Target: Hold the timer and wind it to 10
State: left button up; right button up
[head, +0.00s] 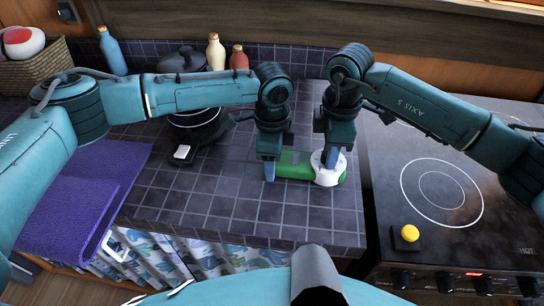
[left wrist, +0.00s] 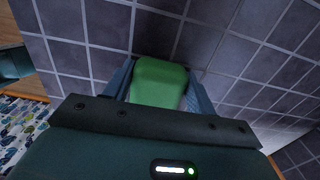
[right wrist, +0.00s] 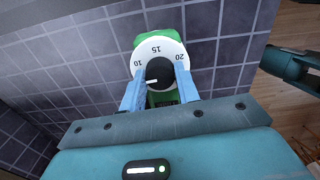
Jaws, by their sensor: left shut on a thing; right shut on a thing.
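The timer has a green body (head: 294,171) and a round white dial (head: 327,178), and lies on the dark tiled counter. My left gripper (head: 275,168) is shut on the body's left end, which shows between its fingers in the left wrist view (left wrist: 160,80). My right gripper (head: 330,163) is over the dial, its fingers on either side of the black knob (right wrist: 158,74). In the right wrist view the dial reads 10, 15 and 20 along its top. The knob's white mark points left, a little below the 10. Lower numbers are hidden.
A black cooktop (head: 440,205) with a yellow-topped item (head: 409,233) is at right. A dark pan (head: 195,120), several bottles and a basket (head: 35,65) stand behind. A purple cloth (head: 85,190) lies at left. The counter in front of the timer is clear.

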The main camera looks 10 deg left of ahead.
jog(key=shift+m, duration=1.4)
jog(key=shift+m, duration=0.6)
jog(key=shift+s+a+m, duration=0.1)
jog(key=shift+m, duration=0.7)
